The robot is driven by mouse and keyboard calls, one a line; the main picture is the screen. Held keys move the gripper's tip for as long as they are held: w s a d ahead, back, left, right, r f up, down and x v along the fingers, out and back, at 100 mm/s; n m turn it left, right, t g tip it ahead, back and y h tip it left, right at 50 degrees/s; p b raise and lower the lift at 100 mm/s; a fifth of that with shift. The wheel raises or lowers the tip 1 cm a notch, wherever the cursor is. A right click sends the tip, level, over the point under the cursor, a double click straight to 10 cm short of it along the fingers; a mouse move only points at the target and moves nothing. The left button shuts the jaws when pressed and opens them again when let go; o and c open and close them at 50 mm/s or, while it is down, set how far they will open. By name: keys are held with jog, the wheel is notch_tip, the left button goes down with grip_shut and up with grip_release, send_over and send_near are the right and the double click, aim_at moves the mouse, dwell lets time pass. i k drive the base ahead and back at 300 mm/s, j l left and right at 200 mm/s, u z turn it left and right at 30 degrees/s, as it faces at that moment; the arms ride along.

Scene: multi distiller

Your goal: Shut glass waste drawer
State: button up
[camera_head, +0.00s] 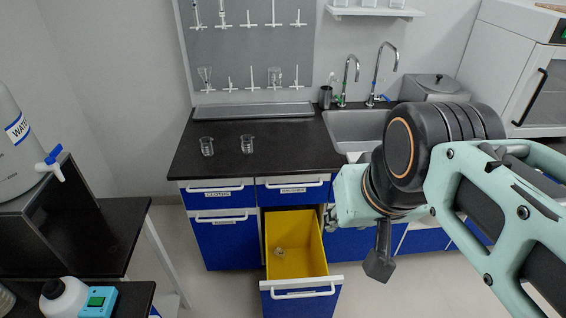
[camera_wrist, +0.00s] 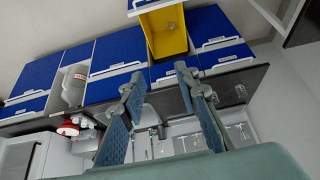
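The glass waste drawer (camera_head: 296,246) is pulled well out from the lower counter cabinet in the head view. It has a yellow inside and a blue front with a white handle (camera_head: 302,294). A small clear glass piece (camera_head: 280,252) lies in it. In the wrist view, which is turned upside down, the yellow drawer (camera_wrist: 166,36) shows at the top, beyond my fingertips. My gripper (camera_wrist: 157,80) is open, with nothing between its fingers and a gap to the drawer.
Shut blue drawers flank and top the open one, including one labelled cloths (camera_head: 220,194). Two beakers (camera_head: 227,145) stand on the black counter (camera_head: 290,135) beside the sink (camera_head: 357,128). A dark side table (camera_head: 122,228) stands at left. Floor is free before the drawer's left side.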

aim_at(301, 285)
jog(key=k, duration=1.15)
